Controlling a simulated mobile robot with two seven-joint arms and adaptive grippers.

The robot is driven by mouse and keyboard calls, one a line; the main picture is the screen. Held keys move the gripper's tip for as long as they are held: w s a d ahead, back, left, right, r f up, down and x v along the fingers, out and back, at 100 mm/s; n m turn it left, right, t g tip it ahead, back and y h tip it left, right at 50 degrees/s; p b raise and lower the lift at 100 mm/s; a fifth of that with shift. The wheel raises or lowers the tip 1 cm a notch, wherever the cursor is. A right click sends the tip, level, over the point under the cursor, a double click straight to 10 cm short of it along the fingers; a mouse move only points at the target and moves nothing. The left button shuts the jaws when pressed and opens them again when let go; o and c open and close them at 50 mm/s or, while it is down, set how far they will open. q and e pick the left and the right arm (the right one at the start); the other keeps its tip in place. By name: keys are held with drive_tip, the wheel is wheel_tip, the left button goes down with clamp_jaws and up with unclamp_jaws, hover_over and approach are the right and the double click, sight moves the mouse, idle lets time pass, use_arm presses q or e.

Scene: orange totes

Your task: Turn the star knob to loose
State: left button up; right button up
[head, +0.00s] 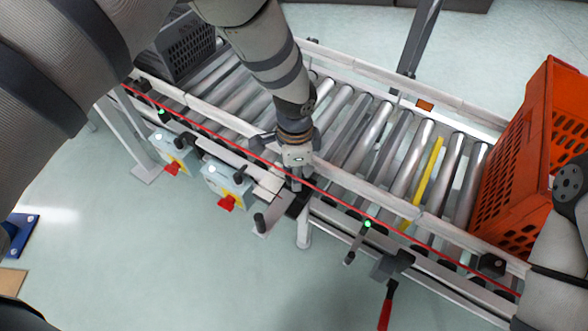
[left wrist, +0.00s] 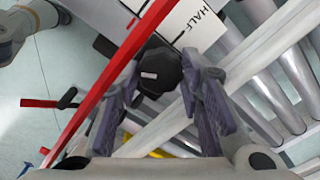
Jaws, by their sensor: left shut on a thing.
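The star knob (left wrist: 160,72) is black with a small pale mark on its face. In the left wrist view it sits between the two fingers of my left gripper (left wrist: 160,88), which is shut on it. A white plate (left wrist: 190,25) reading "HALF" lies just beyond the knob. In the head view my left gripper (head: 293,182) points down at the front rail of the conveyor and largely hides the knob. Any other words on the plate are hidden or out of view. Only part of my right arm shows at the right edge; its gripper is not in view.
A red cord (head: 330,195) runs along the front rail, close to my left gripper. Two grey boxes with red knobs (head: 227,187) hang to the left. A red-handled lever (head: 386,305) hangs to the right. An orange tote (head: 515,165) and a grey crate (head: 178,50) stand on the rollers.

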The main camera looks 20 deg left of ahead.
use_arm(q)
drive_tip(key=n, duration=0.5)
drive_tip(key=shift+n+p, duration=0.3)
drive_tip(key=shift+p, duration=0.05)
drive_tip(key=n, duration=0.5)
drive_tip(key=shift+n, duration=0.4)
use_arm(e)
drive_tip(key=shift+w+r, duration=0.6)
drive_tip(key=shift+r, duration=0.05)
use_arm(q)
drive_tip(key=o, duration=1.2)
drive_tip(key=shift+c, duration=0.2)
wheel_tip(320, 180, up, 12)
drive_tip(key=shift+f, duration=0.1)
